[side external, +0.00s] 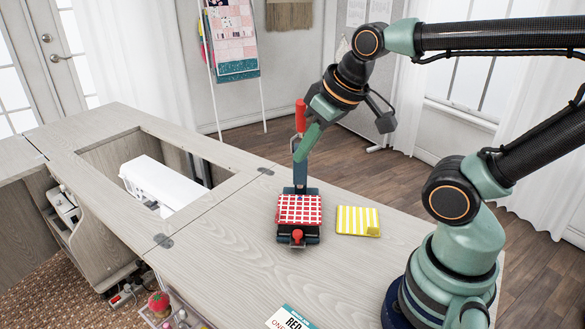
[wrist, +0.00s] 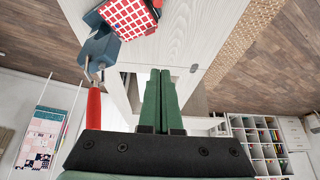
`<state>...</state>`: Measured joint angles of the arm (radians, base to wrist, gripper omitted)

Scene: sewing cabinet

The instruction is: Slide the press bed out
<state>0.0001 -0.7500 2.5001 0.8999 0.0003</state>
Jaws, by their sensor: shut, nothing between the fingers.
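A small dark blue press (side external: 300,189) stands on the cabinet top, with its upright at the back and a red-handled lever (side external: 300,115) raised. Its bed carries a red-and-white checked pad (side external: 299,208), and a round red knob (side external: 297,236) sits at the front. The checked pad also shows at the top left of the wrist view (wrist: 128,12), with the red lever handle (wrist: 93,118) lower left. My gripper (side external: 299,157) is shut and empty, its green fingertips (wrist: 160,71) together, above and behind the pad, close beside the lever. Whether they touch the lever I cannot tell.
A yellow-striped pad (side external: 358,221) lies right of the press. A printed card (side external: 291,319) lies at the front edge. A white sewing machine (side external: 165,186) sits in the cabinet opening to the left.

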